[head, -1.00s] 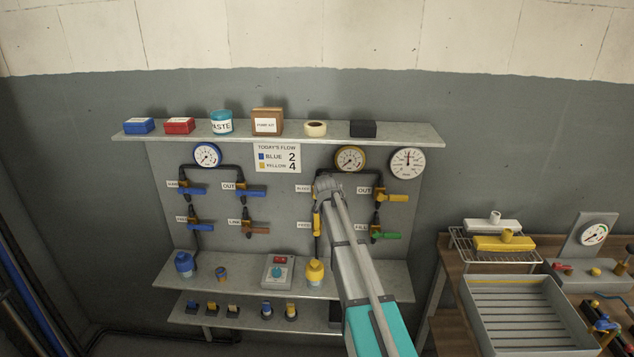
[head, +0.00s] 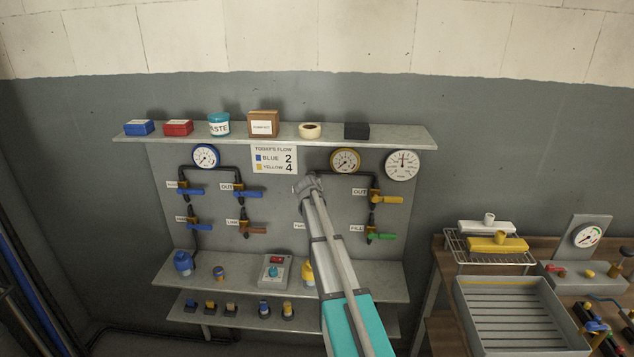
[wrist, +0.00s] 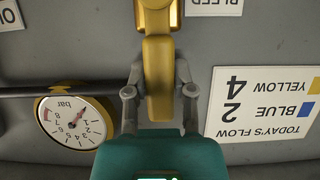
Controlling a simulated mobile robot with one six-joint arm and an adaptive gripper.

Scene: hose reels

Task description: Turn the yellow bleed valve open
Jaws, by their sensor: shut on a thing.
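The yellow bleed valve (wrist: 153,18) is close up in the wrist view, which is upside down against the panel. Its yellow handle (wrist: 158,82) runs straight down that picture from the valve body, so it points up on the panel. My gripper (wrist: 159,88) has one finger on each side of the handle and is shut on it. A partly cut-off BLEED label (wrist: 214,5) is beside the valve. In the head view my gripper (head: 308,185) is at the panel and hides the valve.
A yellow-rimmed gauge (head: 345,160) and the OUT valve's yellow handle (head: 387,199) are right of my gripper. The flow sign (head: 274,159) is up and left. The upper shelf (head: 400,138) juts out above. A yellow bottle (head: 307,272) stands below, partly behind my arm.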

